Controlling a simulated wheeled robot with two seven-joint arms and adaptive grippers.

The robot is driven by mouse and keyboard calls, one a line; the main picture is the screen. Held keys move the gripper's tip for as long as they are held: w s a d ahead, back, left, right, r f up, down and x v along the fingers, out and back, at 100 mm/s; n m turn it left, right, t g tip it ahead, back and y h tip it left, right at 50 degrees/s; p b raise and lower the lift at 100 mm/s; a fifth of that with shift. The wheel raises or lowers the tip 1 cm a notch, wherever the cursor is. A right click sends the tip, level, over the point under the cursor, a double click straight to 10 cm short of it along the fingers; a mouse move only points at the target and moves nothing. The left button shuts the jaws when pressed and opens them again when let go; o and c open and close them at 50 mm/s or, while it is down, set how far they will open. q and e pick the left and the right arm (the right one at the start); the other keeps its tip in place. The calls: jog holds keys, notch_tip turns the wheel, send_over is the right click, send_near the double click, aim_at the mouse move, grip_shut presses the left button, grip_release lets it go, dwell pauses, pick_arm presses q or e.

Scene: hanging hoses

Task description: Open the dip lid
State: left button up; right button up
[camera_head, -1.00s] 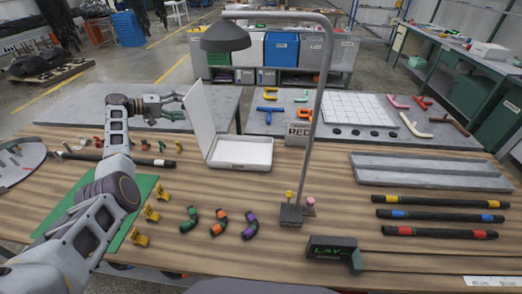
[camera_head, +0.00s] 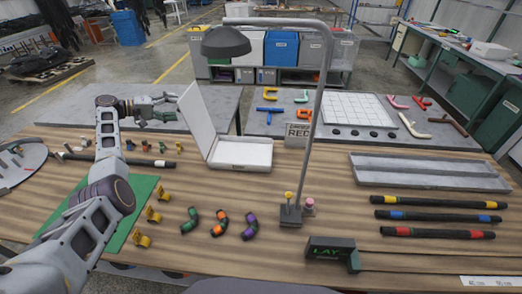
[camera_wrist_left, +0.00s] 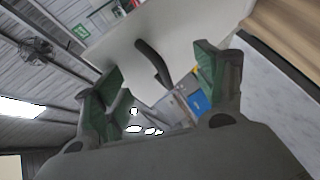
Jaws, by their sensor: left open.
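The dip lid (camera_head: 197,121) is a white panel hinged on the left side of a shallow white tray (camera_head: 240,154). It stands raised, leaning left away from the tray, whose inside shows. My left gripper (camera_head: 171,107) is just left of the lid, its fingers open and pointing at the lid's outer face. In the left wrist view the pale lid (camera_wrist_left: 190,30) fills the upper middle. My right gripper is not in view.
A lamp on a bent grey pole (camera_head: 312,120) stands right of the tray. Coloured hose pieces (camera_head: 220,223), yellow clips (camera_head: 152,214) and a green mat (camera_head: 135,205) lie in front. Long black hoses (camera_head: 438,216) lie at right. Bare wood lies between the tray and front pieces.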

pick_arm(q)
jog(key=p+v, duration=0.1)
jog(key=v, duration=0.2)
jog(key=shift+s+a+r, duration=0.1)
jog(key=shift+s+a, duration=0.1)
jog(key=shift+a, duration=0.05)
dwell(0.4)
jog(key=shift+s, duration=0.15)
dwell(0.5)
